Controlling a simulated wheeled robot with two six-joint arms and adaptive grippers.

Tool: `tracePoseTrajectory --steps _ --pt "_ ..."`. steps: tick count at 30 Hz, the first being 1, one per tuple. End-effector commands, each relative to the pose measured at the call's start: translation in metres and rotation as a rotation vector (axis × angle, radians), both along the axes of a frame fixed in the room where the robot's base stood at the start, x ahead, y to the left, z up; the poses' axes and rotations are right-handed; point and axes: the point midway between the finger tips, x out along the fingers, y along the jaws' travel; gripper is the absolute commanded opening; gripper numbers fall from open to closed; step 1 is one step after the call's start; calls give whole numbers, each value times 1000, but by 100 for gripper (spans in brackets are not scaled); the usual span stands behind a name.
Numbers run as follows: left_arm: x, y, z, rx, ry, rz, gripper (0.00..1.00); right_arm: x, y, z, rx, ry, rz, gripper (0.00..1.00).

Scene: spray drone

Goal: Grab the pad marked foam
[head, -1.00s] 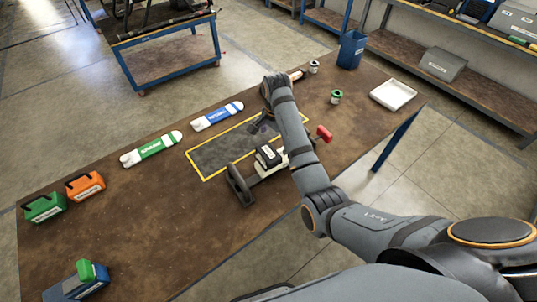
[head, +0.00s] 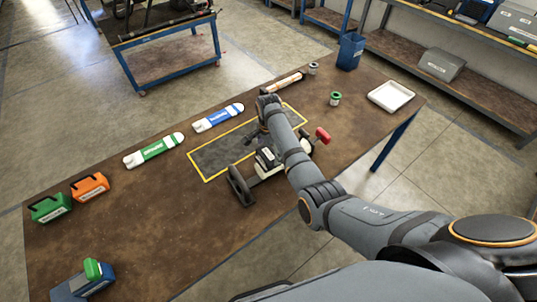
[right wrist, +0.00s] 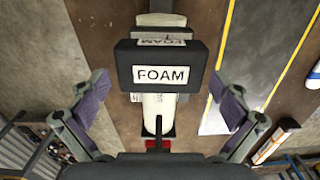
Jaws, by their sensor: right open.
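The pad marked FOAM (head: 266,158) is a dark block with a white label. It sits on a cream-white device with a red end (head: 322,135), at the front edge of the yellow-outlined mat. In the right wrist view the FOAM pad (right wrist: 160,63) is centred, its label legible. My right gripper (head: 258,136) is over the mat, just behind the pad. In the right wrist view its two fingers (right wrist: 163,103) are spread wide on either side of the pad, with gaps and no visible contact. My left gripper is not in view.
A dark grey stand (head: 240,186) is left of the device. Blue (head: 218,117) and green (head: 154,150) labelled packs lie behind the mat. Orange (head: 89,187) and green (head: 50,207) cases stand at left. A white tray (head: 391,96) is at right.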

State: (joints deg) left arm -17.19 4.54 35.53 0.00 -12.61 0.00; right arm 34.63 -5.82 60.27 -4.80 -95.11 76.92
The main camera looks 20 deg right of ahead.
Motion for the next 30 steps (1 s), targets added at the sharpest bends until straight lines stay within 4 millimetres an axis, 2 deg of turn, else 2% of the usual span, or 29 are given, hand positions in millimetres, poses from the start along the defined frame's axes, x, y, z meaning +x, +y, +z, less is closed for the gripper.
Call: tracePoseTrajectory --steps 3,6,11,15,26,30 --pt "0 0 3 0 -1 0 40 0 0 -14 0 1 0 100" --pt "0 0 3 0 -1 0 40 0 0 -19 1 -2 -1 100" --pt "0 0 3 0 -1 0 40 0 0 -19 1 -2 -1 100" --pt "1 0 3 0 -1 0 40 0 0 -19 1 -2 0 83" --pt "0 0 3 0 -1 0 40 0 0 -19 0 -1 0 82" --pt "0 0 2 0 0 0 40 1 0 -11 0 -3 0 82"
